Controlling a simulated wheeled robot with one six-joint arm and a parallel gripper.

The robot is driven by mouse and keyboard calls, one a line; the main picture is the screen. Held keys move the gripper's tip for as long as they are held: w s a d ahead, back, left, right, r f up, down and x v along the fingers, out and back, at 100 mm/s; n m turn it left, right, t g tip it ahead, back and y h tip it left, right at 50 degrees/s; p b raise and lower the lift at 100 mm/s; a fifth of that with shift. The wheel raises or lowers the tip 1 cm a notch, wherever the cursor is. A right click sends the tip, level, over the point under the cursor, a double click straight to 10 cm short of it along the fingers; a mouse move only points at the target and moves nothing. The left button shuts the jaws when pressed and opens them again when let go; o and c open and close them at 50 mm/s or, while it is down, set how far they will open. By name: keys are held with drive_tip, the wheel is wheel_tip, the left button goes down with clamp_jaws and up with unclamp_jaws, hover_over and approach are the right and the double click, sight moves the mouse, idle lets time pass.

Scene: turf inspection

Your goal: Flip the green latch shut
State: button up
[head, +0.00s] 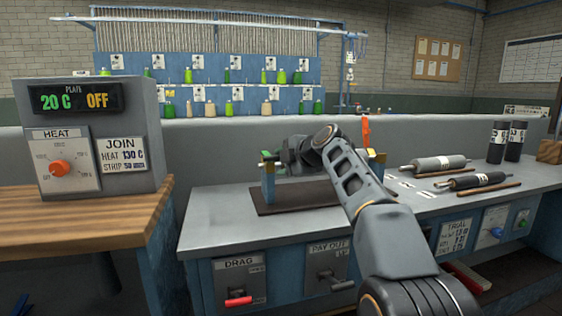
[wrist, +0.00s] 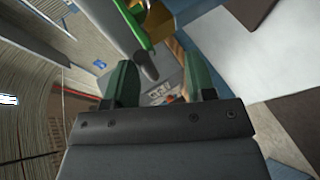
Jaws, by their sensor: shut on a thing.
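The green latch (wrist: 136,24) runs down from the top of the wrist view and ends in a rounded grey tip near my gripper's left finger. In the head view its green part (head: 267,156) shows at the top of the left post of a small stand on the bench. In the head view my gripper (head: 286,156) is beside the left post, and my arm hides part of the stand.
An orange latch (head: 366,131) stands upright on the right post. A heater box (head: 92,135) stands on a wooden table at left. A dark mat (head: 290,196) lies below the stand.

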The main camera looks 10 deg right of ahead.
drive_tip(key=v, duration=1.3)
drive_tip(key=shift+p, duration=0.4)
drive_tip(key=shift+a+r, duration=0.1)
drive_tip(key=s+a+m+g+h+p, duration=0.1)
drive_tip(key=s+m+g+h+p, duration=0.5)
drive_tip(key=s+m+p, duration=1.6)
drive_tip(key=g+p, duration=0.1)
drive_tip(key=p, duration=1.3)
drive_tip(key=shift+s+a+r+g+h, duration=0.25)
drive_tip(key=shift+s+a+g+h, duration=0.1)
drive_tip(key=shift+s+g+h, duration=0.05)
drive_tip(key=shift+a, duration=0.15)
